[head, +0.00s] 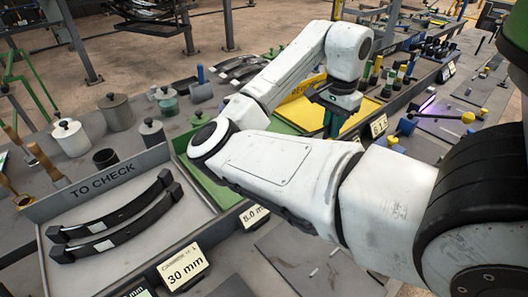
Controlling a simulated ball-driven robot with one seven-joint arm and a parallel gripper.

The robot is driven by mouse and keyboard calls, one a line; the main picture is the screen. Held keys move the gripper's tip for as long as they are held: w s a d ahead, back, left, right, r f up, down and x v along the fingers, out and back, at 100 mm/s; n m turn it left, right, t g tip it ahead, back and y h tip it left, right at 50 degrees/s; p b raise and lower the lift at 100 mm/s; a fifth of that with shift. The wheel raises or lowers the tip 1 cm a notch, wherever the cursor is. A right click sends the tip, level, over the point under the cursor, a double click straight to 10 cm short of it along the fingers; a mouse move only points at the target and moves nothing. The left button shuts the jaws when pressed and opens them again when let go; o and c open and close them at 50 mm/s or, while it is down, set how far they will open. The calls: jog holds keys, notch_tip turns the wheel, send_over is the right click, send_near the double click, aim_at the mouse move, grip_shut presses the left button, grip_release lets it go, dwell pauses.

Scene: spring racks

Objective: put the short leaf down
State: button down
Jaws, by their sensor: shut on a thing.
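My gripper (333,124) is at the upper middle, over or in front of the yellow tray (297,112). Its fingers are dark green and point down. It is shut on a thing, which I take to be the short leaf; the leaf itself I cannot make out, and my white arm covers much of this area. Two dark curved leaves (125,231) lie side by side in the grey tray marked TO CHECK (98,186) at the left. A green tray (203,181) lies between these trays, partly hidden by my arm.
Grey lidded pots (71,138) and a dark cup (106,158) stand behind the TO CHECK tray. More dark leaves (238,67) lie at the back. A 30 mm label (184,268) stands at the front edge. Hammers and small tools (440,117) crowd the right.

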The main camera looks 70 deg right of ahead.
jog(key=w+f, duration=0.2)
jog(key=w, duration=0.1)
jog(key=w+a+f+p, duration=0.1)
jog(key=w+f, duration=0.2)
jog(key=w, duration=0.1)
jog(key=w+a+f, duration=0.1)
jog(key=w+f, duration=0.1)
jog(key=w, duration=0.1)
jog(key=shift+w+f, duration=0.15)
jog(key=shift+w, duration=0.05)
jog(key=shift+w+f, duration=0.45)
jog(key=shift+f, duration=0.2)
jog(key=shift+w+a+f+p, duration=0.1)
jog(key=shift+f+p, duration=0.25)
jog(key=shift+f, duration=0.15)
jog(key=shift+w+a+f+p, duration=0.1)
jog(key=shift+f+p, duration=0.25)
jog(key=shift+f, duration=0.15)
jog(key=shift+d+f, duration=0.1)
jog(key=shift+f, duration=0.6)
jog(key=shift+f, duration=0.1)
jog(key=c, duration=1.6)
grip_release()
jog(key=shift+f, duration=0.1)
jog(key=o, duration=0.5)
jog(key=shift+c, duration=0.2)
